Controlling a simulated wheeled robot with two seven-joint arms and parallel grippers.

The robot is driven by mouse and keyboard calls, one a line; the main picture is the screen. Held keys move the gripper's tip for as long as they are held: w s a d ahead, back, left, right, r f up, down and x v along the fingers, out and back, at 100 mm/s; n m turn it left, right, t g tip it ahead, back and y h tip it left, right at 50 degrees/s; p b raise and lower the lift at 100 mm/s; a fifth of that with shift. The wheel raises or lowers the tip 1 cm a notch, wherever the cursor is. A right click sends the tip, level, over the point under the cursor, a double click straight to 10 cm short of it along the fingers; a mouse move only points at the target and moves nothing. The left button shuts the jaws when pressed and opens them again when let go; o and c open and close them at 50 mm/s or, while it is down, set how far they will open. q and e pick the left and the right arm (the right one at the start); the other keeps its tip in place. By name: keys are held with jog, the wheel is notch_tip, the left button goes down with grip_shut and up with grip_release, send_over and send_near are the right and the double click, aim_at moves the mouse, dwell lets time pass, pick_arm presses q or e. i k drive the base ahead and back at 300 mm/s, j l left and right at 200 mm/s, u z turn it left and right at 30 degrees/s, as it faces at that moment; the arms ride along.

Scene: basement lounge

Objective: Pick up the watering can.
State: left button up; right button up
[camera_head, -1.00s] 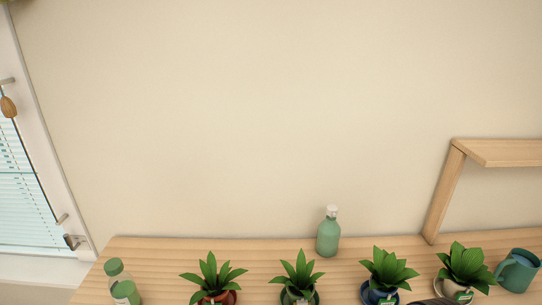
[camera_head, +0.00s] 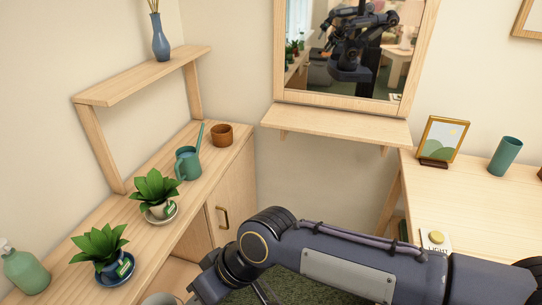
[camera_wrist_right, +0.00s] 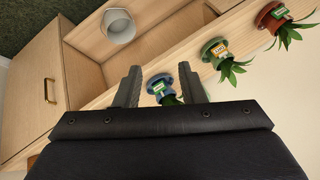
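The teal watering can (camera_head: 187,163) stands upright on the wooden counter (camera_head: 140,236) in the head view, its thin spout pointing up, between a potted plant and a brown pot. It does not show in the right wrist view. My right arm comes in from the right in the head view, low in front of the counter and well apart from the can. In the right wrist view my right gripper (camera_wrist_right: 160,68) has its two fingers spread with nothing held between them. My left gripper is not directly in view.
Plants in a white pot (camera_head: 160,208) and a blue pot (camera_head: 110,268) and a green bottle (camera_head: 25,270) line the counter. A shelf (camera_head: 140,78) stands over its back edge. A whitish container (camera_wrist_right: 118,26) lies below the counter top. A mirror (camera_head: 345,105) and desk (camera_head: 480,200) are rightward.

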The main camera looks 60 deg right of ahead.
aim_at(187, 167)
jog(key=z, duration=1.35)
jog(key=j+u, duration=0.2)
jog(key=u, duration=1.15)
jog(key=z, duration=1.45)
jog(key=i+l+u, duration=0.25)
jog(key=i+l, duration=0.2)
jog(key=i+l+u, duration=0.15)
jog(key=l, duration=0.3)
jog(key=i+l+u, duration=0.25)
jog(key=i+l, duration=0.2)
jog(key=l, duration=0.25)
jog(key=i+l+u, duration=0.15)
jog(key=l, duration=0.2)
